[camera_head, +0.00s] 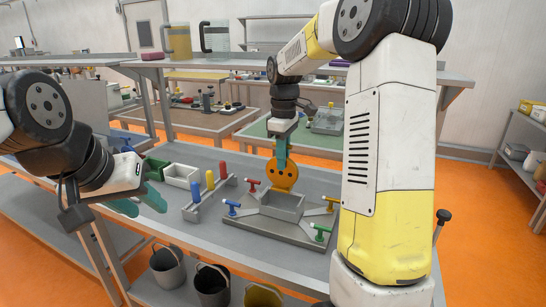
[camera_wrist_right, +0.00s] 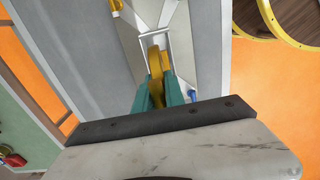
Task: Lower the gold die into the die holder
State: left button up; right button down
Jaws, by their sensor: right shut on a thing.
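The gold die (camera_head: 285,177) is a round yellow piece with small holes, held upright. My right gripper (camera_head: 281,150) is shut on its upper part and points down; its teal fingers also show in the right wrist view (camera_wrist_right: 157,92). The die holder (camera_head: 283,207) is an open grey box in the middle of a grey fixture. In the head view the die hangs at the box's back edge. In the right wrist view the die (camera_wrist_right: 154,64) overlaps the holder opening (camera_wrist_right: 148,40); its exact height is unclear. My left gripper (camera_head: 140,200) is open and empty at the left.
Clamps with red, blue and green tips (camera_head: 232,208) surround the holder. A rack with blue, yellow and red cylinders (camera_head: 209,190) stands to its left, with white (camera_head: 181,174) and green bins beyond. Buckets (camera_head: 212,284) sit below the table's front edge.

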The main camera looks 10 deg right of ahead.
aim_at(283, 186)
dwell(0.7)
jog(key=shift+d+f, duration=0.1)
jog(key=shift+f, duration=3.5)
jog(key=shift+f, duration=0.6)
jog(key=c, duration=1.3)
grip_release()
jog(key=shift+s, duration=0.1)
jog(key=shift+r, duration=3.9)
